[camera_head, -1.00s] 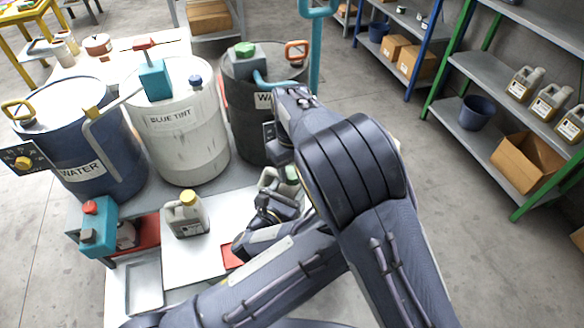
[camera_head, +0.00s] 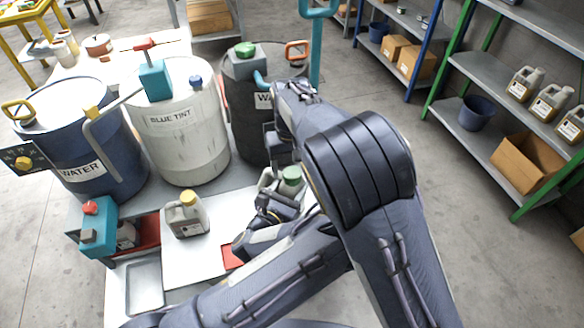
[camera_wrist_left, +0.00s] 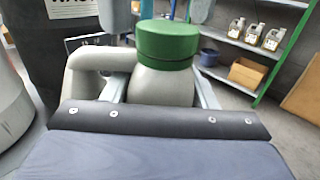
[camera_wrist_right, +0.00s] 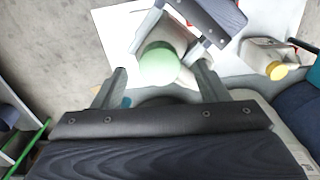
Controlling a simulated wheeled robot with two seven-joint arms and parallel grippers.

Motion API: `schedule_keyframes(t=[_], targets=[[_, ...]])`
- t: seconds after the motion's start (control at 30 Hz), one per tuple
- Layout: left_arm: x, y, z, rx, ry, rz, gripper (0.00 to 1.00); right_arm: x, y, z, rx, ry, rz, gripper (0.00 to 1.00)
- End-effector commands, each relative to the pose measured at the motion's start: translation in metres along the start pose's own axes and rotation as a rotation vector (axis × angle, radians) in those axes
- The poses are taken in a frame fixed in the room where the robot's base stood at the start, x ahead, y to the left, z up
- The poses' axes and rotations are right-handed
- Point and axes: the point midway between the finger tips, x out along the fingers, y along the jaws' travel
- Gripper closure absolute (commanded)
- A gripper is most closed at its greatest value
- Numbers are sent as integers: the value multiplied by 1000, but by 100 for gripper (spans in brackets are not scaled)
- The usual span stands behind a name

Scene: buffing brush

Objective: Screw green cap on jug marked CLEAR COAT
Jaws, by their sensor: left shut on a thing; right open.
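The green cap (camera_head: 291,174) sits level on the neck of a grey-beige jug (camera_wrist_left: 92,75) in the left wrist view. Any label on this jug is hidden. My left gripper (camera_wrist_left: 160,88) is shut on the jug, one finger on each side below the cap. My right gripper (camera_wrist_right: 160,72) is open above the jug. In the right wrist view the cap (camera_wrist_right: 159,64) shows between its fingers, with a gap on both sides. In the head view my right arm hides much of the jug.
A second jug with a yellow cap (camera_head: 187,214) stands on the white table to the left. Large drums, marked WATER (camera_head: 75,140) and BLUE TINT (camera_head: 178,130), stand behind. A teal device (camera_head: 98,228) is at the table's left. Shelves with more jugs (camera_head: 551,103) are at right.

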Motion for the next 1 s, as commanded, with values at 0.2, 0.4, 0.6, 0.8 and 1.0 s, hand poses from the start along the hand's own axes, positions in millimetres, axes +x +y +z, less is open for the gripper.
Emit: schedule_keyframes(t=[0.2, 0.4, 0.6, 0.8, 1.0], targets=[[0, 0, 2, 1, -4, 0, 100, -48, 0, -1, 1, 7, -3, 33], [0, 0, 2, 1, -4, 0, 100, -85, 0, -1, 1, 4, -2, 33], [0, 0, 2, 1, -4, 0, 100, -103, 0, 0, 0, 2, -1, 33], [0, 0, 2, 1, -4, 0, 100, -105, 0, 0, 1, 0, 0, 33], [0, 0, 2, 1, -4, 0, 100, -105, 0, 0, 1, 0, -1, 33]])
